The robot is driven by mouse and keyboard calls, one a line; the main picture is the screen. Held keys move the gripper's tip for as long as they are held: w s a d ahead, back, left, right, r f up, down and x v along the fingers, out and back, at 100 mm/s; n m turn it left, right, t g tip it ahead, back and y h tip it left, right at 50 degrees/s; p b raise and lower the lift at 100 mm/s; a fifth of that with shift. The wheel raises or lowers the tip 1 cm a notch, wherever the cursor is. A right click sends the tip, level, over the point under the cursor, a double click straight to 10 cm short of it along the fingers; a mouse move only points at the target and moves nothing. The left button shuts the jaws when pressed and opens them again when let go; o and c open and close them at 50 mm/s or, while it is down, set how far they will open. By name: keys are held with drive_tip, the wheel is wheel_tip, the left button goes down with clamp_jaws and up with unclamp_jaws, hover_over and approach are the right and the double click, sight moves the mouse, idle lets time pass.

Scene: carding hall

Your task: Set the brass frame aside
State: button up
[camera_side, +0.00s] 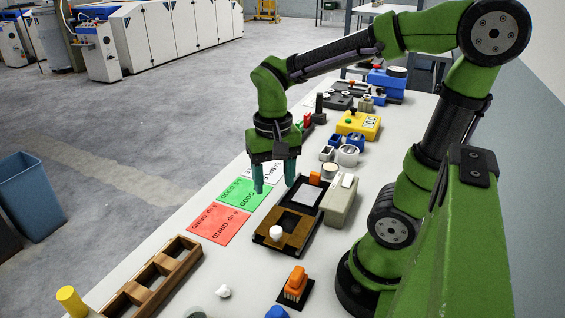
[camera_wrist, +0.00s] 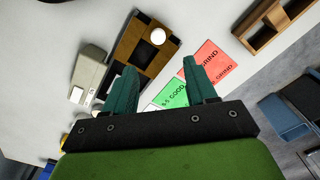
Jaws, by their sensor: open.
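The brass frame (camera_side: 292,239), brownish gold with a dark window, lies flat on a long dark base (camera_side: 324,203) on the bench. A round white knob (camera_side: 276,232) stands on the frame. In the wrist view the frame (camera_wrist: 157,61) and its knob (camera_wrist: 158,36) show ahead of the fingers. My gripper (camera_side: 274,187) points down with its two teal fingers apart and nothing between them. It is above the bench near the base's left side, apart from the frame. The fingers also show in the wrist view (camera_wrist: 160,68), where one overlaps part of the base.
A beige box (camera_side: 342,202) stands against the base's right side. Red (camera_side: 220,222) and green (camera_side: 245,192) labelled cards lie to its left. A wooden compartment tray (camera_side: 157,270), an orange brush-like piece (camera_side: 295,284) and a small white piece (camera_side: 222,291) are nearer the camera.

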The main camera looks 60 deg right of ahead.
drive_tip(key=shift+r, duration=1.7)
drive_tip(key=a+r+n+t, duration=0.1)
drive_tip(key=t, duration=0.1)
drive_tip(key=a+n+t+y, duration=0.1)
drive_tip(key=a+n+t, duration=0.1)
drive_tip(key=a+r+n+t+y, duration=0.1)
drive_tip(key=n+t, duration=0.1)
drive_tip(key=t, duration=0.1)
drive_tip(key=shift+s+a+r, duration=0.15)
drive_tip(key=shift+s+r, duration=0.1)
drive_tip(key=shift+r, duration=0.1)
